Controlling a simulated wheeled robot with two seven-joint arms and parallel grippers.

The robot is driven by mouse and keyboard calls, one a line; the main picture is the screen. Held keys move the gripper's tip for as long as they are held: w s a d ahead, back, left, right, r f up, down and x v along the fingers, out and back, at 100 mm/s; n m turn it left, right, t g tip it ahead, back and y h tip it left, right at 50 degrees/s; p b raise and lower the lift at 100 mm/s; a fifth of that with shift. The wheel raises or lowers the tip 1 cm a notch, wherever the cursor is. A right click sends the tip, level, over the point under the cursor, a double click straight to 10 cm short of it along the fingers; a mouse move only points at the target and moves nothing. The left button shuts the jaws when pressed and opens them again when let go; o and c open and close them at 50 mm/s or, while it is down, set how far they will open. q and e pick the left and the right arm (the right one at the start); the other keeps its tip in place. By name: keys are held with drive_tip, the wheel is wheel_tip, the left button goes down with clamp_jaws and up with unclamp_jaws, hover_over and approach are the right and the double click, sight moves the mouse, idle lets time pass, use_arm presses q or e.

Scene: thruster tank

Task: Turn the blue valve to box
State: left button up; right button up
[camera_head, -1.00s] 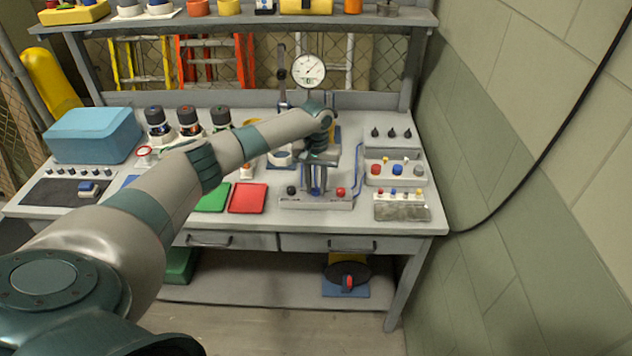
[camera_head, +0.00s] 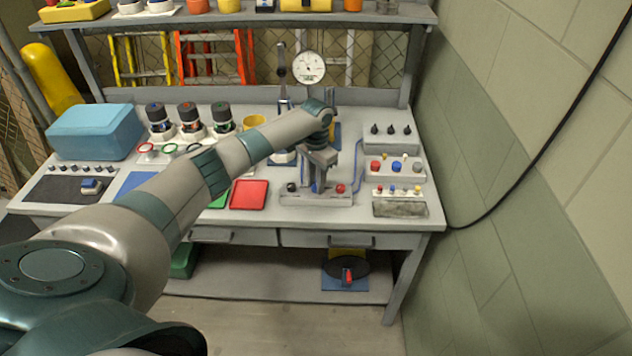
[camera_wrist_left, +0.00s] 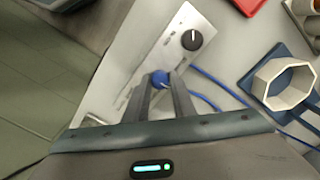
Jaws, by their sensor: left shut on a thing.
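The blue valve (camera_wrist_left: 159,80) is a small round blue knob on a pale control box (camera_head: 290,201) at the front of the workbench. My left gripper (camera_head: 316,188) comes down on it from above. In the left wrist view the two fingers of my left gripper (camera_wrist_left: 162,84) are shut on the blue valve, one on each side. A black knob (camera_head: 291,187) and a red knob (camera_head: 340,188) flank it on the same box. The valve's pointing direction is hidden by the fingers. My right gripper is not in view.
A round dial gauge (camera_head: 309,67) stands behind the box. A red square pad (camera_head: 249,195) lies to the left. A small panel with coloured knobs (camera_head: 397,166) stands to the right. A blue hose (camera_head: 357,160) runs beside the box.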

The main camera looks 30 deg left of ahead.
use_arm(q)
drive_tip(key=shift+r, duration=0.1)
drive_tip(key=o, duration=1.1)
drive_tip(key=shift+c, duration=0.2)
drive_tip(key=shift+r, duration=0.1)
wheel_tip(320, 180, up, 17)
drive_tip(key=b, duration=0.5)
